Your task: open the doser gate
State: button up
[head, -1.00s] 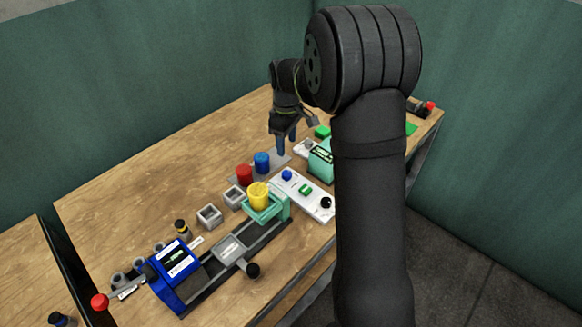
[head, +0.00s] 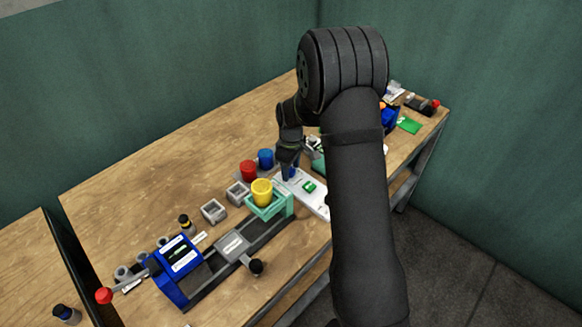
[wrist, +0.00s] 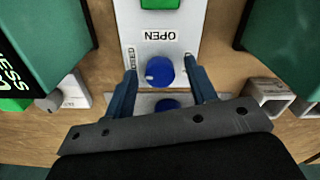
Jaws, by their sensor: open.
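The white control panel (head: 316,200) lies on the table, right of the yellow cup. In the wrist view the panel (wrist: 185,30) carries an OPEN label, a green button (wrist: 160,3) and a blue knob (wrist: 159,70). My gripper (wrist: 160,80) is open, with one blue finger on each side of the blue knob and a gap on both sides. In the head view my gripper (head: 289,172) is over the panel's back end and partly covers the knob. A yellow cup (head: 262,191) sits in the green doser holder (head: 282,206). I cannot tell which part is the gate.
A red cup (head: 248,171) and a blue cup (head: 266,158) stand just left of my gripper. A blue press (head: 178,262) with a red-tipped lever stands at the front left. Green housings (wrist: 35,45) flank the panel in the wrist view. The table's back left is clear.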

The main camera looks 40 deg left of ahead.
jog(key=c, duration=1)
jog(key=shift+m, duration=0.4)
jog(key=m, duration=0.3)
jog(key=shift+m, duration=0.4)
jog(key=m, duration=0.4)
jog(key=shift+m, duration=0.3)
jog(key=m, duration=0.4)
jog(key=shift+s, duration=0.1)
jog(key=m, duration=0.4)
jog(key=shift+m, duration=0.3)
